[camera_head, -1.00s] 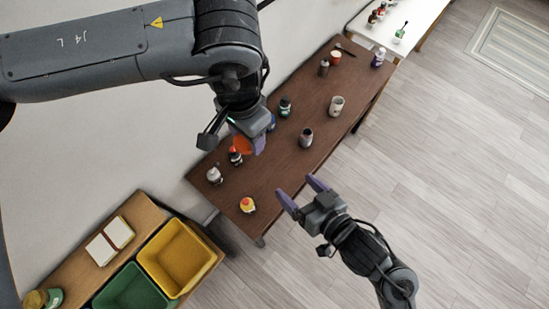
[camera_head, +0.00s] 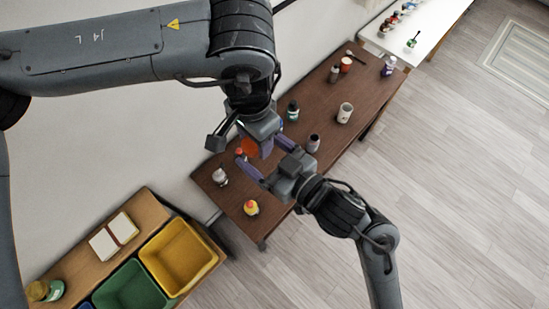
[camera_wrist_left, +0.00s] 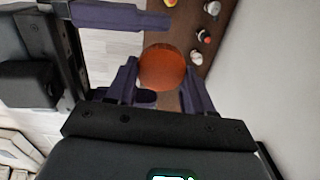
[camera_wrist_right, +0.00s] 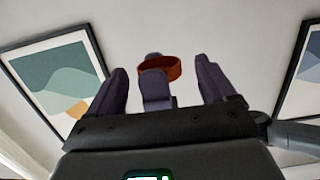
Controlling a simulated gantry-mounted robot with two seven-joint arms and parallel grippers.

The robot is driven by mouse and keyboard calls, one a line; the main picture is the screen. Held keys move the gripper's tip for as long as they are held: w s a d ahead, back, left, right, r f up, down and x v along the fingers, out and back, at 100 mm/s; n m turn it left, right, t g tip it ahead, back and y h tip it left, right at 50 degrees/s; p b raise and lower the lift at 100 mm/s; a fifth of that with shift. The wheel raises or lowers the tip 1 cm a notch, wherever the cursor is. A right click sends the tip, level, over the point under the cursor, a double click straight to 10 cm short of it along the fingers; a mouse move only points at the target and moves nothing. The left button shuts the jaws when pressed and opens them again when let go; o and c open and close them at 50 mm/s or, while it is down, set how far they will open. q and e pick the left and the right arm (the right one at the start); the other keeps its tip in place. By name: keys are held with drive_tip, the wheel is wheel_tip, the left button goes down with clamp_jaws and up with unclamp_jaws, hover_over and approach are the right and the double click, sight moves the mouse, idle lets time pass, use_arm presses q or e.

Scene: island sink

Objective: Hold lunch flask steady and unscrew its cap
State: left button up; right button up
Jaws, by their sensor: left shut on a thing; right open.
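The lunch flask (camera_head: 250,149) shows as an orange-red round piece at my left gripper (camera_head: 256,146), held in the air over the brown table (camera_head: 378,95). In the left wrist view the orange round top (camera_wrist_left: 162,67) sits between the left fingers, which are shut on it. My right gripper (camera_head: 261,154) comes in from the lower right, open, with its fingers on either side of the flask. In the right wrist view an orange band (camera_wrist_right: 160,68) lies between the open right fingers, partly behind a left finger. I cannot tell whether they touch, or where the cap begins.
Several small bottles and jars stand on the table, among them a white jar (camera_head: 345,112), a dark jar (camera_head: 313,143) and a yellow-and-red item (camera_head: 251,207). Yellow (camera_head: 178,254) and green (camera_head: 133,288) bins stand at lower left. Open floor lies right.

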drive_tip(key=shift+x, duration=1.15)
drive_tip(key=c, duration=0.9)
use_arm(q)
drive_tip(key=o, duration=0.7)
use_arm(e)
drive_tip(key=shift+c, duration=1)
use_arm(q)
drive_tip(key=o, duration=0.5)
drive_tip(key=shift+o, duration=0.2)
